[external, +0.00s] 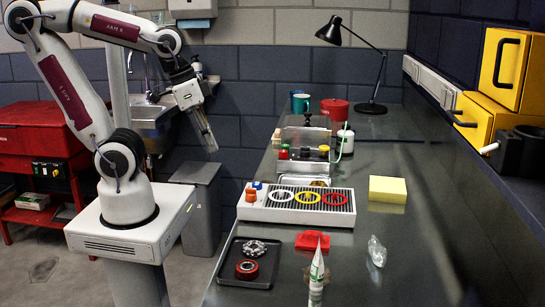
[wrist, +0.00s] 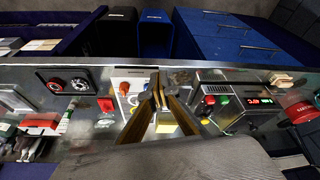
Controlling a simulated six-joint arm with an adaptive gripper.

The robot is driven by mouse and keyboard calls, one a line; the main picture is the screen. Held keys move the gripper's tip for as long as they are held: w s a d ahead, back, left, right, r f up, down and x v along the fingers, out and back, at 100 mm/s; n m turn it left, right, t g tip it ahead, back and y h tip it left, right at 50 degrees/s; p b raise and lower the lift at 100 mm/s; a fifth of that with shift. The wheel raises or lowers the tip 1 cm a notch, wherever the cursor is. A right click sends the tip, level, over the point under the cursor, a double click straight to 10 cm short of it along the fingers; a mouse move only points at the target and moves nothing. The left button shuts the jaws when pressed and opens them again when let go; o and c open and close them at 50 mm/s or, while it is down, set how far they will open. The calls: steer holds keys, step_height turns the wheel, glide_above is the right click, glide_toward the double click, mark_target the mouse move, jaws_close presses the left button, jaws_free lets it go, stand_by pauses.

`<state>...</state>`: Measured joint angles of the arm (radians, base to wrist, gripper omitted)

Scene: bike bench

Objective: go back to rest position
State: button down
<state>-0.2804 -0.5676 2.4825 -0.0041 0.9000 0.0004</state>
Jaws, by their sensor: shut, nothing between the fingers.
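My gripper (external: 212,149) hangs in the air left of the bench (external: 420,215), pointing down and slightly right, clear of everything. Its fingers are shut with nothing between them. In the wrist view the fingertips of my gripper (wrist: 155,86) meet near the picture's middle, and the bench lies beyond them. My arm is raised and bent above its white base.
On the bench are a black tray (external: 226,273) with a bearing and a red ring, a white box with coloured rings (external: 296,216), a yellow block (external: 388,188), a tube (external: 317,278), a steel box with knobs (external: 303,146) and a lamp (external: 371,107). A grey bin (external: 199,215) stands below my gripper.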

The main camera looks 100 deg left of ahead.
steer(key=d+r+m+t+h, duration=0.1)
steer(key=d+r+m+t, duration=0.1)
steer(key=d, duration=0.4)
steer(key=shift+s+d+r+m, duration=0.2)
steer(key=shift+r+m, duration=0.4)
steer(key=shift+r, duration=0.15)
